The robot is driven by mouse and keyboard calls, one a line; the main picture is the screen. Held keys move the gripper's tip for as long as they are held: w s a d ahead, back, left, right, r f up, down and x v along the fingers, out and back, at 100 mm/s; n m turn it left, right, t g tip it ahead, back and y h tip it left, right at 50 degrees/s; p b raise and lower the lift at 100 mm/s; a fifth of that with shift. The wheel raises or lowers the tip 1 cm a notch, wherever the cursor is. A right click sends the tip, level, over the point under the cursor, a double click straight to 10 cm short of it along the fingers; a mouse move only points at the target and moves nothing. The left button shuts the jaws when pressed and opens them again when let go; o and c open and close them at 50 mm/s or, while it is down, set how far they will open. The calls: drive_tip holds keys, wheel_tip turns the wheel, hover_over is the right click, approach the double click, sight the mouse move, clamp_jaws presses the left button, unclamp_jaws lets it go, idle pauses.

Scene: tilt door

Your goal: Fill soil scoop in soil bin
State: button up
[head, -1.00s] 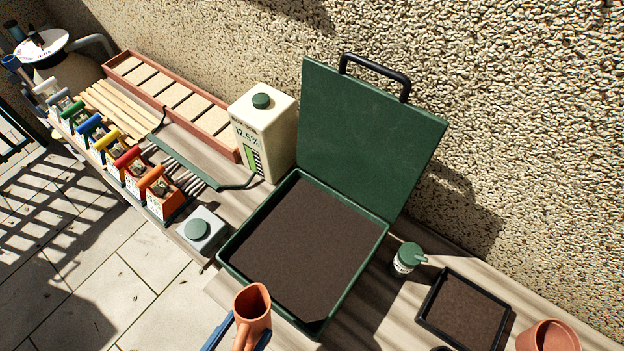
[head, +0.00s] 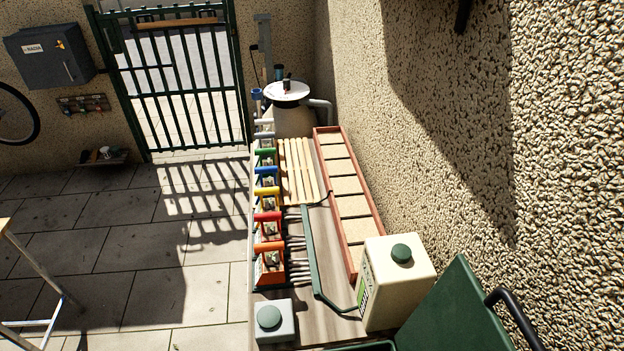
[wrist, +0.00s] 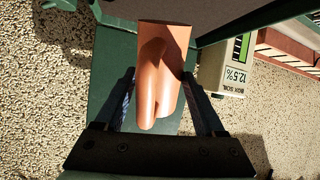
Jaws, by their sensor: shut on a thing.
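In the wrist view my gripper (wrist: 158,88) is shut on the orange soil scoop (wrist: 165,45), its blue fingers on either side of the handle. The scoop's mouth points to the top of that picture. Whether soil is in it I cannot tell. The soil bin's raised green lid (wrist: 110,90) is behind the scoop, and a bin rim (wrist: 240,22) crosses the top right. In the head view only the green lid (head: 458,312) and a sliver of the bin's rim (head: 365,347) show at the bottom; the bin's inside and my gripper are out of that picture.
A cream jug (head: 393,282) marked 12.5% stands beside the bin. A grey box with a green knob (head: 272,322) is at the bench's near edge. A row of colored-handled packs (head: 268,262), wooden slats (head: 298,172) and a divided planter (head: 350,206) fill the bench beyond.

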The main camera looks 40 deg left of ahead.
drive_tip(key=shift+w+r+g+p, duration=0.15)
drive_tip(key=shift+g+p, duration=0.15)
drive_tip(key=shift+p, duration=0.3)
drive_tip(key=shift+w+d+f+n+g+y+p, duration=0.15)
drive_tip(key=shift+g+y+p, duration=0.2)
drive_tip(key=shift+g+p, duration=0.8)
drive_tip(key=shift+w+f+n+g+y+p, duration=0.1)
drive_tip(key=shift+w+f+g+y+p, duration=0.35)
drive_tip(key=shift+p, duration=1.2)
drive_tip(key=shift+s+d+r+n+g+y+p, duration=0.1)
drive_tip(key=shift+s+g+y+p, duration=0.1)
drive_tip(key=shift+g+p, duration=1)
